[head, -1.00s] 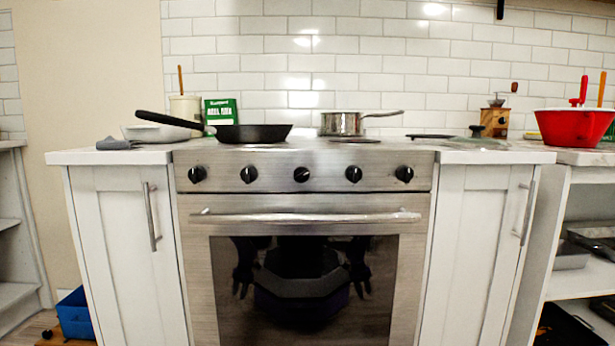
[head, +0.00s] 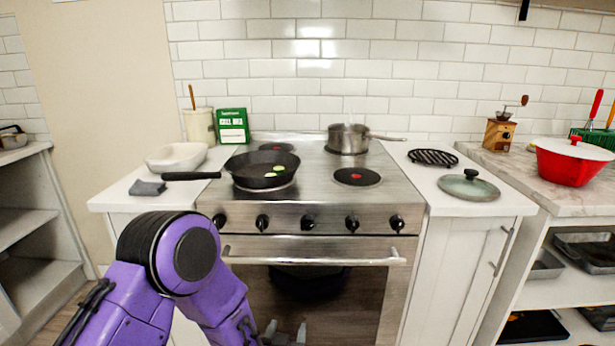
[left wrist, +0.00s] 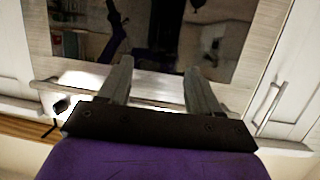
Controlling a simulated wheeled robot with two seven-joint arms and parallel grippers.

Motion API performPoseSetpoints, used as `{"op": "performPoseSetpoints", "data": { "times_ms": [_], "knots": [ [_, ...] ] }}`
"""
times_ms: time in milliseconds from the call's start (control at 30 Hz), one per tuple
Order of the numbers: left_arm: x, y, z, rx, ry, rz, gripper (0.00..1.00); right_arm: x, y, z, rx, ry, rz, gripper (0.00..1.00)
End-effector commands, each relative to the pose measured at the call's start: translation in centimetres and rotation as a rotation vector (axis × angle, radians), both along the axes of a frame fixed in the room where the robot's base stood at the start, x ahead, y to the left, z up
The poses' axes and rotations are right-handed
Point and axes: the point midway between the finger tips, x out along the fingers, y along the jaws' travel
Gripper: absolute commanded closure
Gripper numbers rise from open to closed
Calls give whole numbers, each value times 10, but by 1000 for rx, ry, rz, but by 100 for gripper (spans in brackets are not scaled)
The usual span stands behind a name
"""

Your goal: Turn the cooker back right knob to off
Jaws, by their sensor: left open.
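The cooker (head: 375,197) stands in the middle with a row of several black knobs on its steel front panel. From left to right they include the far left knob (head: 219,221), the middle knob (head: 308,222), the one right of it (head: 352,223) and the far right knob (head: 397,223). I cannot tell which one serves the back right plate. A steel saucepan (head: 348,140) is on that plate. My left gripper (head: 285,334) is low in front of the oven door, below the knobs, open and empty. Its spread fingers show in the left wrist view (left wrist: 160,80). My right gripper is out of view.
The oven handle (head: 310,261) sticks out below the knobs. A black frying pan (head: 258,178) sits on the front left plate, its handle pointing left. The front right plate (head: 357,176) is bare. A glass lid (head: 468,187) and black trivet (head: 432,157) lie on the right counter.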

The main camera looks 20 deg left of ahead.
Motion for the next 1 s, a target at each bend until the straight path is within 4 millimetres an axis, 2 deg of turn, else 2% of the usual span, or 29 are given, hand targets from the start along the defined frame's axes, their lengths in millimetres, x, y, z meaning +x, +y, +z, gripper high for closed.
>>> {"op": "performPoseSetpoints", "data": {
  "times_ms": [33, 100, 200, 233, 300, 433, 700, 800, 1000],
  "knots": [
    [16, -7, 75, 22, -75, 0, 36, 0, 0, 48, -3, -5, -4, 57],
    [32, -14, 126, 52, -158, 6, 36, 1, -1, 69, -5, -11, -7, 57],
    [44, -21, 172, 82, -236, 17, 36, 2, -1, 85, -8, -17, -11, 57],
    [46, -22, 179, 87, -250, 19, 36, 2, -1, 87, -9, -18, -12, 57],
    [50, -23, 189, 95, -270, 24, 36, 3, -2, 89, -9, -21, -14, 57],
    [66, -20, 188, 96, -276, 29, 36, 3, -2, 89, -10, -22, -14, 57],
    [124, -6, 187, 95, -274, 29, 36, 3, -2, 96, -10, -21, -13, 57],
    [140, -3, 187, 97, -273, 27, 36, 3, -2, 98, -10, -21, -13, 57],
    [152, 0, 186, 98, -273, 25, 36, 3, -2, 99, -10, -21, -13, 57]
  ]
}}
